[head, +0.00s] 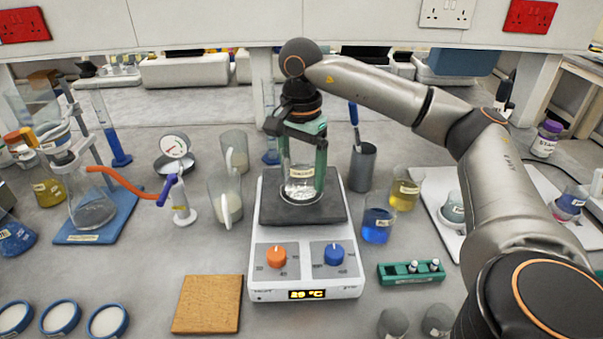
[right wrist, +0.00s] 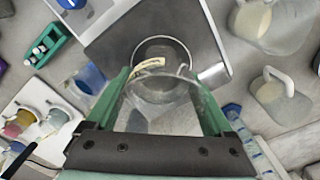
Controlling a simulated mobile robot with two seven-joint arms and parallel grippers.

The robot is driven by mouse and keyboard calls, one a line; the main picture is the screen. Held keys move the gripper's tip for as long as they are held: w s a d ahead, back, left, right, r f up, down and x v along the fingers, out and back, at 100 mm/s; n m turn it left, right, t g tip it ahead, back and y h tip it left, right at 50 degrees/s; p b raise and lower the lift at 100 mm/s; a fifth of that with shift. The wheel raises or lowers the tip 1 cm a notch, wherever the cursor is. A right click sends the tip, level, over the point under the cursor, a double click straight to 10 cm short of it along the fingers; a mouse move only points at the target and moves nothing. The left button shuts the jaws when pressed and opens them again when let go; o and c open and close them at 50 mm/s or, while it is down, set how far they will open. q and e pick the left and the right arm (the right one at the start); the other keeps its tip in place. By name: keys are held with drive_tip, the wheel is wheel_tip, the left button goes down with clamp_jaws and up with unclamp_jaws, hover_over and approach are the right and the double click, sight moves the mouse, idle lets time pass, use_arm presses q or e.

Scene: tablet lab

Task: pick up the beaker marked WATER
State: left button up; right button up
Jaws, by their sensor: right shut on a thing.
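A clear glass beaker (head: 300,186) with a small pale label is at the black top plate of the white hotplate (head: 305,272). The label is too small to read for sure. My right gripper (head: 303,160) reaches down from above with its green fingers on either side of the beaker and is shut on it. In the right wrist view the beaker (right wrist: 160,110) sits between the green fingers, its label on the far side. I cannot tell whether its base touches the plate. My left gripper is not in view.
A blue-liquid beaker (head: 377,226), a yellow-liquid beaker (head: 404,195) and a grey cup (head: 362,168) stand right of the hotplate. Glass jugs (head: 224,197) stand left. A wooden board (head: 208,304) lies in front left, and a green rack (head: 411,273) front right.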

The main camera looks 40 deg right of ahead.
sight(301, 154)
drive_tip(key=shift+r, duration=0.15)
drive_tip(key=shift+c, duration=0.2)
drive_tip(key=shift+r, duration=0.6)
drive_tip(key=r, duration=0.2)
drive_tip(key=s+a+r, duration=0.1)
drive_tip(key=shift+r, duration=0.2)
drive_tip(key=s+a+r+p, duration=0.3)
drive_tip(key=s+a+r, duration=0.5)
drive_tip(key=a, duration=0.1)
drive_tip(key=shift+s, duration=0.4)
